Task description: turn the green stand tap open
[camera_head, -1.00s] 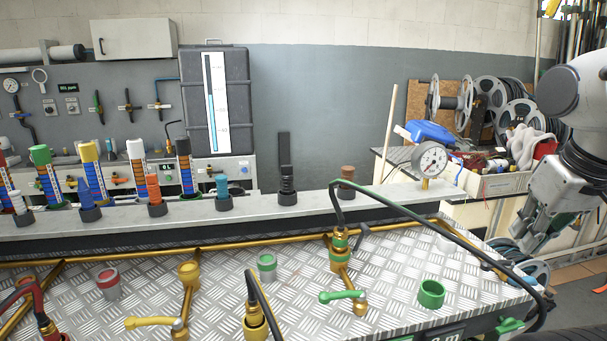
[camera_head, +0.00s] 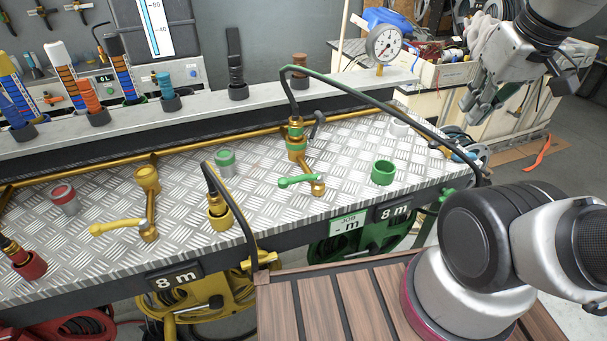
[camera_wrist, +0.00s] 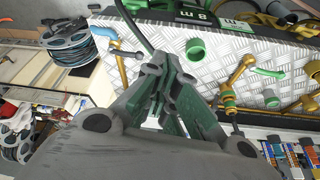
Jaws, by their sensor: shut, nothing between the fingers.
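The green stand tap's lever (camera_head: 297,181) points left from its brass body (camera_head: 318,186) on the diamond-plate bench. A short brass arm links it to the upright fitting (camera_head: 296,140) with a green band, where a green-and-black hose ends. In the wrist view the green lever (camera_wrist: 268,72) shows at the right, beside brass pipework. My gripper (camera_head: 478,106) is shut and empty, up and to the right of the tap in the head view, apart from it. In the wrist view its green-padded fingers (camera_wrist: 164,72) fill the middle and hide part of the bench.
A green cup (camera_head: 383,172) stands right of the tap. A yellow lever tap (camera_head: 118,227) and a dark hose (camera_head: 232,205) are to the left. The hose arches over the bench's right part. A gauge (camera_head: 384,42) stands behind. A slatted wooden top (camera_head: 340,305) is in front.

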